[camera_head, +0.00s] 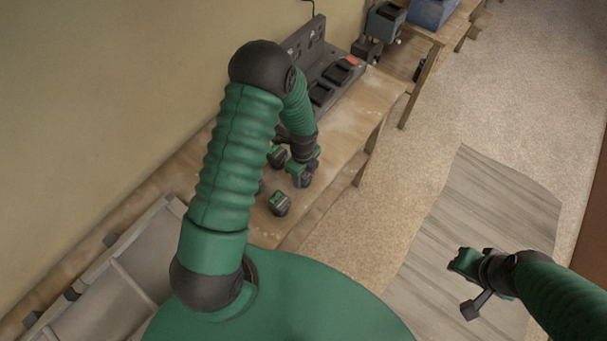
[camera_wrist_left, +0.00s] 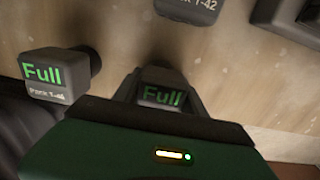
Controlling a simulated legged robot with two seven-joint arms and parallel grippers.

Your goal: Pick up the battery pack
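Several dark battery packs with green displays stand on the workbench (camera_head: 350,125). One battery pack (camera_wrist_left: 163,97), its display reading "Full", is between the fingers of my left gripper (camera_wrist_left: 160,88) in the left wrist view. I cannot tell whether the fingers press on it. In the head view my left gripper (camera_head: 302,172) is low over the bench. Another "Full" pack (camera_wrist_left: 47,76) is to its left in the wrist view, and Pack T-42 (camera_wrist_left: 190,8) is at the top edge. In the head view one pack (camera_head: 279,203) stands near the front edge. My right gripper (camera_head: 466,286) is open and empty over the floor.
A dark charging station (camera_head: 325,75) with bays and a red part stands at the bench's far end against the wall. Beyond are a grey-green device (camera_head: 384,22) and a blue bin (camera_head: 432,12). A grey mat (camera_head: 470,215) covers open floor at right.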

